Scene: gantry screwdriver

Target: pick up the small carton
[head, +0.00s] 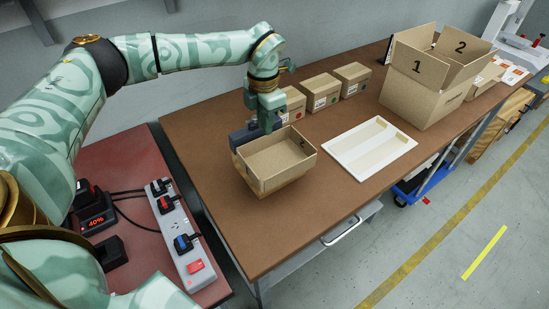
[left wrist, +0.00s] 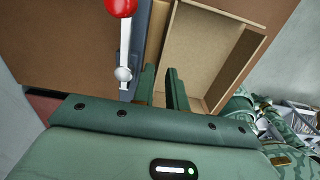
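The small carton (head: 275,166) is an open-topped brown cardboard box near the left end of the brown table. My left gripper (head: 262,124) points down at its far left edge in the head view. In the left wrist view the small carton (left wrist: 210,48) lies just beyond the gripper (left wrist: 162,72). The two green fingers stand apart with a narrow gap, and tan cardboard shows between them. I cannot tell whether they touch the carton wall, or whether the carton rests on the table. My right gripper is not in view.
A dark grey fixture (head: 243,136) stands beside the carton; a red-knobbed lever (left wrist: 121,8) shows close by in the wrist view. Several closed boxes (head: 319,92) line the back. A white tray (head: 369,148) and a large open carton (head: 423,95) stand to the right. Bare tabletop lies in front.

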